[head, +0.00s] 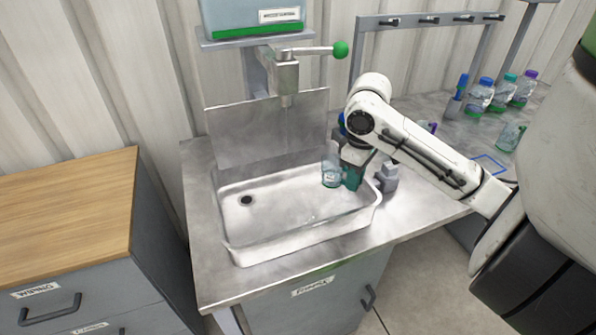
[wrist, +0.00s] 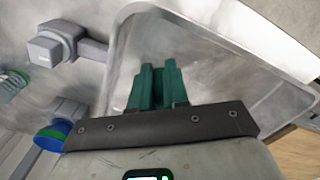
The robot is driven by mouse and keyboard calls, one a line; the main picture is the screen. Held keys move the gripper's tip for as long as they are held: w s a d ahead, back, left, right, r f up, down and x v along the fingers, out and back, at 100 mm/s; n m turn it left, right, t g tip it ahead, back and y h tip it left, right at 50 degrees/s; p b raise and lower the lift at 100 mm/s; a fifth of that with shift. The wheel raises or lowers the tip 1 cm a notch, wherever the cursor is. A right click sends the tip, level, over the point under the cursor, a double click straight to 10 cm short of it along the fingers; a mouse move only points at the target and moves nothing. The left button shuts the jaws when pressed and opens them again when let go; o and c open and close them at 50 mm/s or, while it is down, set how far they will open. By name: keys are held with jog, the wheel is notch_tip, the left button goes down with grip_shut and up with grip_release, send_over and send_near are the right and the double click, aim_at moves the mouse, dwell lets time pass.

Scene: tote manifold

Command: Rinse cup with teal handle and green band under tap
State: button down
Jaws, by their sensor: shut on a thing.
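In the head view, a clear cup (head: 331,168) is held over the right part of the sink basin (head: 232,252). My gripper (head: 352,178) is shut on it from the right, with teal fingers at the cup's side. The handle is hidden by the fingers, and I cannot make out the band. The tap spout (head: 287,98) is to the left of and above the cup, not over it. Its lever with a green knob (head: 340,50) points right. I cannot tell if water runs. In the wrist view, my gripper's teal fingers (wrist: 157,72) are close together over the basin (wrist: 205,40); the cup is not clearly visible there.
A grey fixture (head: 386,178) stands at the basin's right edge. A blue and green object (wrist: 52,135) is left of my gripper in the wrist view. Several bottles (head: 478,96) and another cup (head: 509,137) stand on the right counter. A wooden-topped cabinet (head: 65,205) is at left.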

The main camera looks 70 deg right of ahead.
jog(key=shift+s+r+p, duration=1.1)
jog(key=shift+s+r, duration=0.35)
jog(key=shift+s, duration=0.3)
